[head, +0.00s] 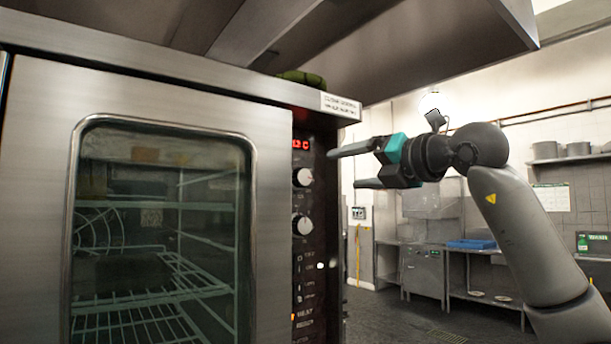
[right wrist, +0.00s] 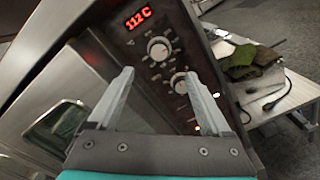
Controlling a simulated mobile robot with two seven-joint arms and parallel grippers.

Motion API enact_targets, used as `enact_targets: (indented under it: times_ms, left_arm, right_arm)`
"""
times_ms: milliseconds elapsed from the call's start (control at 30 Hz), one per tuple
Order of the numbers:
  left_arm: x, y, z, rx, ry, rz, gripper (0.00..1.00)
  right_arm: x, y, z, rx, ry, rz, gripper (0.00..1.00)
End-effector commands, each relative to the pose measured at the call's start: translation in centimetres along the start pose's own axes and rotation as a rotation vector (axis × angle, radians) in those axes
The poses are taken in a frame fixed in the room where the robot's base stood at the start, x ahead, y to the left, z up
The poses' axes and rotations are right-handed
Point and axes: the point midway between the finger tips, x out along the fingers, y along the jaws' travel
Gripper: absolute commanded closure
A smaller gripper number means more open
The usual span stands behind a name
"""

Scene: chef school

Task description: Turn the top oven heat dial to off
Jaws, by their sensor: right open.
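The oven's control panel (head: 310,262) is a dark strip at the right edge of its front. The top heat dial (head: 302,177), a round pale knob, sits just below the red display (head: 300,144). A second similar dial (head: 302,224) is below it. In the right wrist view the top dial (right wrist: 158,48) and the lower dial (right wrist: 180,82) show ahead between my open fingers, and the display (right wrist: 138,18) reads about 112 C. My right gripper (head: 343,168) is open and empty, right of the panel, with no visible contact with the dial. My left gripper is not in view.
The closed glass oven door (head: 160,240) with wire racks behind it fills the left. A hood (head: 400,35) hangs above. A green cloth (right wrist: 250,62) lies on a side table beyond the oven. Open floor (head: 385,310) lies to the right.

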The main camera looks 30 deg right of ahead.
Motion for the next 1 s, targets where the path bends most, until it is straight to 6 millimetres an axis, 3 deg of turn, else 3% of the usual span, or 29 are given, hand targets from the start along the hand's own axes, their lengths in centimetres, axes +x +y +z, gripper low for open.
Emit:
enact_targets:
  times_ms: [300, 500, 700, 1000]
  left_arm:
    - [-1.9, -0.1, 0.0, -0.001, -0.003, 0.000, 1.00]
    - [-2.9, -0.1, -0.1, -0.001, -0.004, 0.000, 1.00]
    - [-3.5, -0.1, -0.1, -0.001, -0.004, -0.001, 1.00]
    - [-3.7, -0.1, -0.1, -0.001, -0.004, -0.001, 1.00]
  right_arm:
    - [6.9, 0.3, 0.0, 0.002, 0.006, 0.003, 0.17]
    - [10.5, 0.4, 0.0, 0.001, 0.005, 0.005, 0.17]
    - [12.7, 0.2, 0.0, 0.000, 0.004, 0.004, 0.17]
    - [13.5, 0.1, -0.2, -0.002, 0.003, 0.003, 0.17]
